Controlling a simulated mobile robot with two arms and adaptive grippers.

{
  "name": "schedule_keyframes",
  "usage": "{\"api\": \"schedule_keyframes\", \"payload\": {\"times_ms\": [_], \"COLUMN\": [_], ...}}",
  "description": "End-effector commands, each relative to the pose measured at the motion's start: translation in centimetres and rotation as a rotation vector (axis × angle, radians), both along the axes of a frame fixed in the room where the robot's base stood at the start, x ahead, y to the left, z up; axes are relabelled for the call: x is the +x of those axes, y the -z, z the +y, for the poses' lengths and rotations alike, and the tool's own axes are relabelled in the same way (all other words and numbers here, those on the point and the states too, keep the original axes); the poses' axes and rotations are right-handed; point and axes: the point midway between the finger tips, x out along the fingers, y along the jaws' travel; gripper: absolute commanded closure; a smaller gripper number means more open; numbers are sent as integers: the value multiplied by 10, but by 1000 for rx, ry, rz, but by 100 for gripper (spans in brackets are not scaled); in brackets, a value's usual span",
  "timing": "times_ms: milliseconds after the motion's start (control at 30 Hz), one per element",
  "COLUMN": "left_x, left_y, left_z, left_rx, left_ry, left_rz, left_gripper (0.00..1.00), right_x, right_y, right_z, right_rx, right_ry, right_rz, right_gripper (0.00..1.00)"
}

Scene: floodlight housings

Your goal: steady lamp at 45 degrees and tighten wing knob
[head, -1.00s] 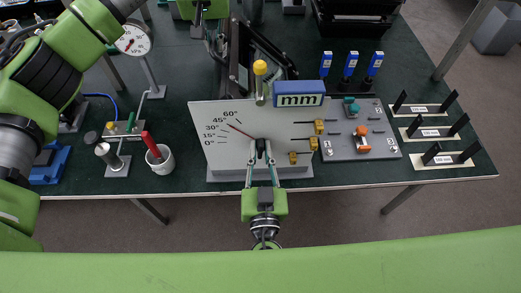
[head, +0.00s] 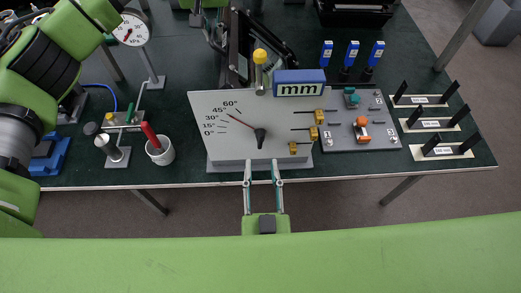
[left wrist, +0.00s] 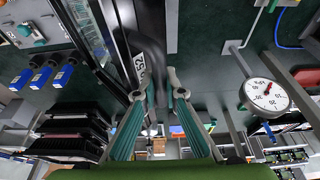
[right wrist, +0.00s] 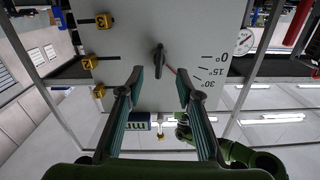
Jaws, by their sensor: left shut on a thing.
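The upright grey panel (head: 230,150) carries an angle scale. Its red pointer (head: 240,121) points up and left, close to the 45° mark. The black wing knob (head: 260,138) sits at the pointer's base; it also shows in the right wrist view (right wrist: 159,60). My right gripper (head: 262,165) is open and empty in front of the panel, just below the knob and apart from it. The black lamp housing (head: 234,60) stands tilted behind the panel. My left gripper (head: 211,42) is shut at the lamp's left side; the exact grip is partly hidden, also in the left wrist view (left wrist: 175,85).
Yellow tagged sliders (head: 319,117) and a blue mm block (head: 299,83) are on the panel. A grey plate with small knobs (head: 342,133) stands right of it.

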Motion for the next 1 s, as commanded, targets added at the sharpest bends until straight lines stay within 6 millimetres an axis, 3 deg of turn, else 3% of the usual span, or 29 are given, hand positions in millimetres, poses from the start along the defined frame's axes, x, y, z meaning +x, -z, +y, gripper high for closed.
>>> {"api": "schedule_keyframes", "payload": {"times_ms": [100, 233, 733, 767, 800, 1000], "left_x": [-1, -1, -1, -1, -1, -1], "left_y": [1, 1, 1, 1, 1, 1], "left_z": [-1, -1, -1, -1, -1, -1], "left_rx": [-1, -1, -1, -1, -1, -1], "left_ry": [-1, -1, -1, -1, 0, 0], "left_rz": [3, 3, 4, 4, 4, 3], "left_gripper": [100, 100, 100, 85, 79, 79], "right_x": [-22, -35, -40, -40, -40, -40], "right_y": [1, 1, 0, 0, 0, 0], "right_z": [0, 0, 0, 0, 0, 0], "right_rx": [-1, 0, 0, 0, 0, 0], "right_ry": [-2, -1, 0, 0, 0, 0], "right_rz": [3, 2, 0, 0, 0, 0], "right_gripper": [68, 68, 68, 68, 68, 68]}}
